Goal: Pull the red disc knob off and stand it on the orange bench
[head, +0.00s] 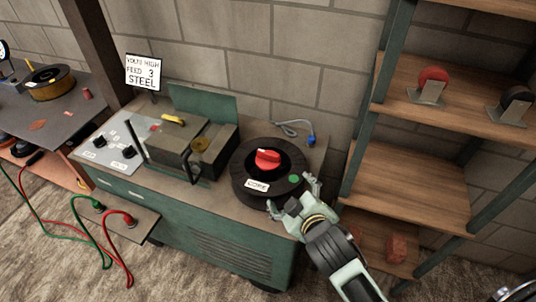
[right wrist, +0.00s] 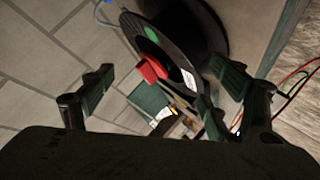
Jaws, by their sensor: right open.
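A red knob (head: 267,158) sits at the centre of a black spool (head: 243,190) marked "CORE" on the green machine. In the right wrist view the red knob (right wrist: 152,70) shows beyond my fingers, near the middle of the gap between them. My right gripper (head: 291,190) is open and empty at the spool's front right edge, apart from the knob. Its fingers (right wrist: 160,72) spread wide in the right wrist view. The orange bench (head: 62,170) with a grey top stands at the far left, partly cut off. My left gripper is not in view.
A wooden shelf rack (head: 410,185) stands close on the right, holding a red-wheeled caster (head: 433,77) and a dark one (head: 515,105). A feeder box (head: 180,145) stands left of the spool. Red and green cables (head: 100,240) hang at the lower left.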

